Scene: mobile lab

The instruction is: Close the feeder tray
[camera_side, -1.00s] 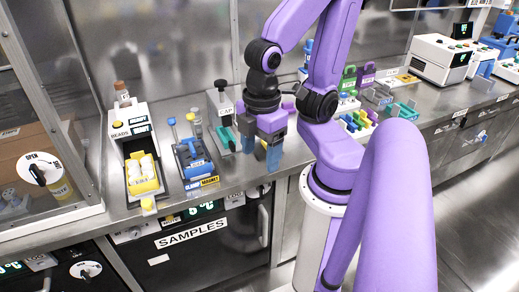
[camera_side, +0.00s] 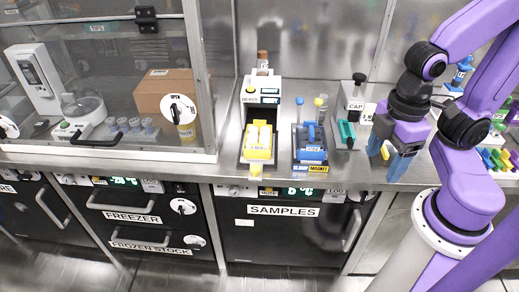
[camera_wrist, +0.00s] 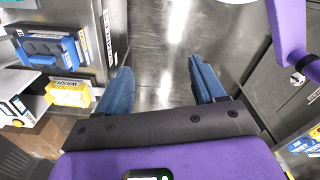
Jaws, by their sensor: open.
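The feeder is a white housing labelled BEADS (camera_side: 262,89) on the counter in the side view. Its yellow feeder tray (camera_side: 257,154) sticks out at the front, toward the counter edge, and holds white containers. My gripper (camera_side: 388,166) is to the right of the feeder, near the counter's front edge, with its fingers pointing down. It is clear of the tray, with the magnet stand and the cap holder between them. In the wrist view the two blue fingers of my gripper (camera_wrist: 160,85) stand wide apart with nothing between them.
A blue rack at the CLAMP MAGNET label (camera_side: 310,150) stands just right of the tray. The CAP holder (camera_side: 353,102) stands further right. A glass-fronted cabinet (camera_side: 110,80) is at the left. SAMPLES, FREEZER and FROZEN STOCK units sit below the counter (camera_side: 220,172).

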